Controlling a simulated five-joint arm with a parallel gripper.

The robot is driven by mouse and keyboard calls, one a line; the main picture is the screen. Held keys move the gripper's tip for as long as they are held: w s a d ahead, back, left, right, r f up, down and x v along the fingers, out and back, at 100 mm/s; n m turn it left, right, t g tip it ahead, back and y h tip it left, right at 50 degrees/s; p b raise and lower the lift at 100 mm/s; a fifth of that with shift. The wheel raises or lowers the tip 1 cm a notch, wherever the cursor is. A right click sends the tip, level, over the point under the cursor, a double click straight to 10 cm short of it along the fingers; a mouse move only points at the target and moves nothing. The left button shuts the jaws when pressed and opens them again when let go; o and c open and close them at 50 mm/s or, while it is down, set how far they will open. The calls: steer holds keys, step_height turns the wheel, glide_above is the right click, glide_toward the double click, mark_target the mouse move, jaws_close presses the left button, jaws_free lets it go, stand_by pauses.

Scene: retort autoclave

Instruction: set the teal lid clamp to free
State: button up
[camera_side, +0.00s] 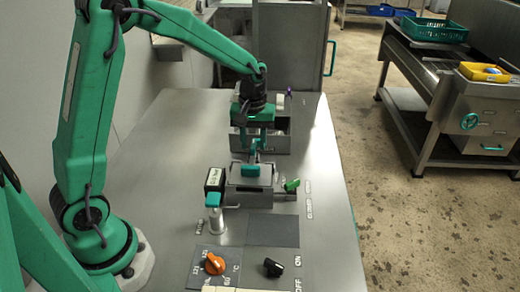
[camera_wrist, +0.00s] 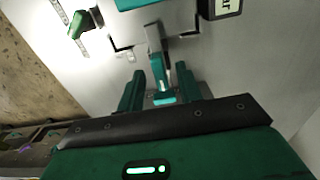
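A grey lever with a teal tip, which looks like the lid clamp (camera_wrist: 163,97), stands between my fingers in the wrist view. My gripper (camera_wrist: 160,88) points down around it, fingers apart. A small gap shows on the left of the tip; on the right I cannot tell if the finger touches. In the side view my gripper (camera_side: 255,147) is low, just behind the grey box (camera_side: 250,199), and largely hides the lever there. The box carries a teal piece (camera_side: 250,171) on its top. I cannot read which position the clamp is in.
A green lever (camera_side: 290,185) sits right of the box by small labels. A black display (camera_side: 214,180) and a teal-topped post (camera_side: 214,200) stand left. An orange knob (camera_side: 214,264) and black knob (camera_side: 273,267) are in front. A metal bin (camera_side: 277,140) is behind.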

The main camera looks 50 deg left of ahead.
steer(key=shift+c, duration=0.3)
jaws_close()
